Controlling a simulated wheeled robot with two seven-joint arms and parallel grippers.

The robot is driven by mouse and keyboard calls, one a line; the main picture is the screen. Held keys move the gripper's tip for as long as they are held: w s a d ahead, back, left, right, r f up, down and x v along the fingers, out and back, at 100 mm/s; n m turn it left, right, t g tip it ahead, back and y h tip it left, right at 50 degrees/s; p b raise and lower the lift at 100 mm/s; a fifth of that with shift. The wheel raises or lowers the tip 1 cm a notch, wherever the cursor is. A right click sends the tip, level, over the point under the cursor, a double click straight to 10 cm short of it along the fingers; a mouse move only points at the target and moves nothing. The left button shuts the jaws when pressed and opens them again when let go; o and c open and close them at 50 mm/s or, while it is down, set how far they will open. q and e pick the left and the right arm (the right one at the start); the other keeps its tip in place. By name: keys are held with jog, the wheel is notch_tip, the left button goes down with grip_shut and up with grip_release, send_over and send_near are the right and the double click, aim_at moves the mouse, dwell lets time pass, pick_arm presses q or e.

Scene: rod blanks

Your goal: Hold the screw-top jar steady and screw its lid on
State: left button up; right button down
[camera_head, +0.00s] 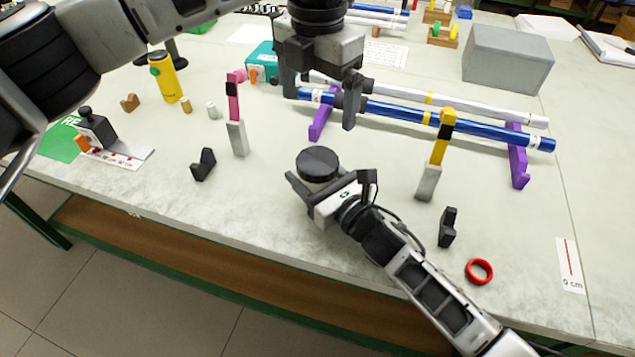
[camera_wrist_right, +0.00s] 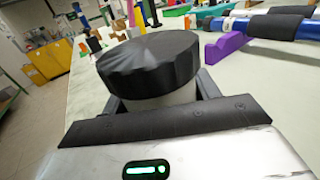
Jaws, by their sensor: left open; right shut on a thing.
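The screw-top jar (camera_wrist_right: 165,101) stands upright on the table, its pale body mostly hidden by my right gripper. The black lid (camera_head: 317,163) sits on top of the jar; it also shows large in the right wrist view (camera_wrist_right: 148,62). I cannot tell how tightly it sits. My right gripper (camera_head: 318,187) is shut around the jar's body, one finger on each side, below the lid. My left gripper (camera_head: 320,98) is open and empty, pointing down above and behind the jar, apart from the lid, near the blue rod.
A blue rod (camera_head: 395,110) and a white rod (camera_head: 480,110) lie across purple supports (camera_head: 517,160) behind the jar. Pink (camera_head: 234,100) and yellow (camera_head: 442,138) uprights stand left and right. A red ring (camera_head: 479,271) lies front right.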

jog(key=shift+c, duration=1.5)
grip_release()
jog(key=b+v, duration=0.1)
jog(key=v, duration=1.4)
jog(key=shift+f+b, duration=0.1)
jog(key=shift+b, duration=0.3)
jog(key=shift+s+d, duration=0.3)
jog(key=shift+s, duration=0.05)
